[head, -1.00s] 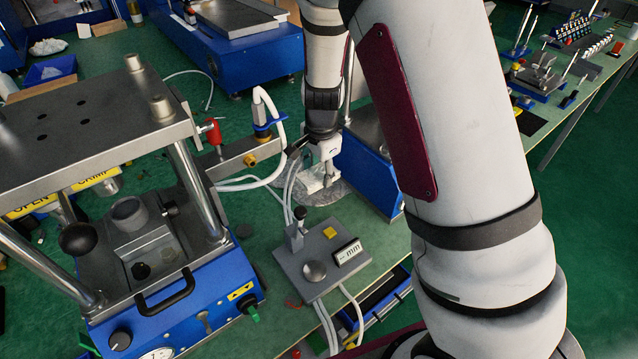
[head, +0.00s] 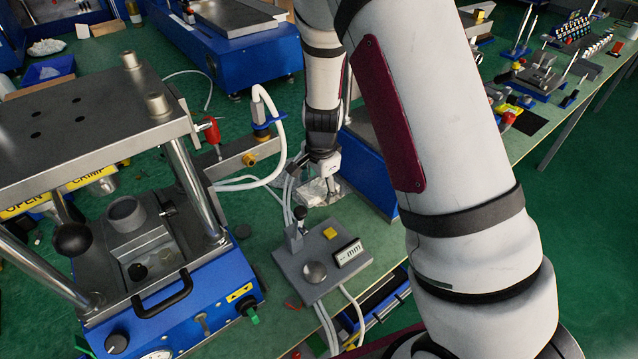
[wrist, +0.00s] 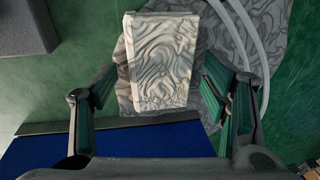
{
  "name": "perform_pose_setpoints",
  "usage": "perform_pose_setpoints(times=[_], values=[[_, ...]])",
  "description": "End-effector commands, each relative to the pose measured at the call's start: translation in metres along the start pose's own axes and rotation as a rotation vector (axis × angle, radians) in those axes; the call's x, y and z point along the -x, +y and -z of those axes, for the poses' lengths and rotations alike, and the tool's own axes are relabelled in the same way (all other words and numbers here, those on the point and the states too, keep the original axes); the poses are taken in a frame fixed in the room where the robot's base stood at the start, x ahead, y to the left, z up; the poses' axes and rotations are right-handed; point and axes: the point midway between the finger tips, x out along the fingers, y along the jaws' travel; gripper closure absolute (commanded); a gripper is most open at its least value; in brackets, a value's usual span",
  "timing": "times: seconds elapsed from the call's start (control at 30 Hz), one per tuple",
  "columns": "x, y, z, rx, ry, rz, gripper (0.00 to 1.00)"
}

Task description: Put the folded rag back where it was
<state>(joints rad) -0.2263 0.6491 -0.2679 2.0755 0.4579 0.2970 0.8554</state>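The folded rag (wrist: 162,62) is a pale, wrinkled block in the wrist view. It lies flat on a grey, wavy-patterned patch (wrist: 245,62) on the green bench. My gripper (wrist: 160,82) is open, with one finger on each side of the rag in this view and a visible gap at both sides. I cannot tell how far the fingertips are above the bench. In the head view my gripper (head: 326,172) is over the rag (head: 312,193), behind the grey gauge box, and partly hides it.
The grey gauge box (head: 322,262) with a display stands in front. White hoses (head: 287,190) run close on the left. A blue housing (head: 370,178) stands close on the right, and the crimping press (head: 130,240) fills the left.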

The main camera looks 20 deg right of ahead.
Motion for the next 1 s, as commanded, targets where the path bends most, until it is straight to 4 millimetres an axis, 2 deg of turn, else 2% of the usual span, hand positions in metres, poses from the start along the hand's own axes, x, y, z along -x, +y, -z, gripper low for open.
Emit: perform_pose_setpoints(times=[0.23,0.37,0.8,1.0], values=[[0.001,0.000,0.000,0.000,0.000,0.000,0.32],[0.012,-0.001,0.000,0.002,0.001,0.003,0.32],[0.097,-0.001,0.000,0.002,0.000,0.004,0.32],[0.118,-0.001,0.000,0.001,0.000,0.001,0.32]])
